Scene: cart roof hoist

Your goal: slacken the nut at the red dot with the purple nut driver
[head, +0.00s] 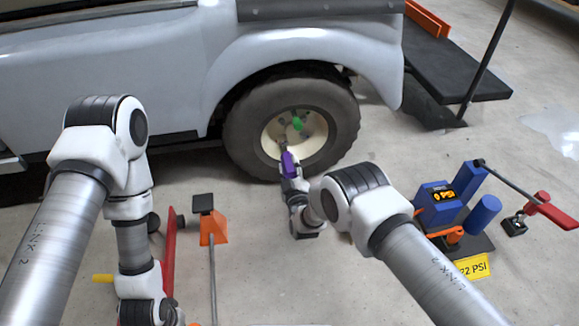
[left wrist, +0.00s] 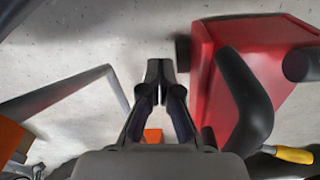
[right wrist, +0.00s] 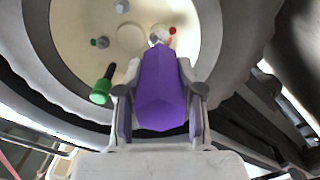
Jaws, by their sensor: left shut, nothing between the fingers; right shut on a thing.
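The purple nut driver (head: 289,162) is held in my right gripper (head: 293,180) and points at the cream wheel hub (head: 312,150). In the right wrist view, my right gripper (right wrist: 160,95) is shut on the purple driver (right wrist: 160,80). Its far end is close to a grey nut (right wrist: 158,36) beside the red dot (right wrist: 172,30); the driver partly hides this spot, and I cannot tell if it is seated. A green-handled tool (right wrist: 102,88) stands at the wheel to the left. My left gripper (left wrist: 160,75) is shut and empty, low over the floor.
The tyre (head: 248,130) surrounds the hub under the white fender. A red object (left wrist: 250,75) stands right of my left gripper. An orange stand (head: 212,230) is between my arms.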

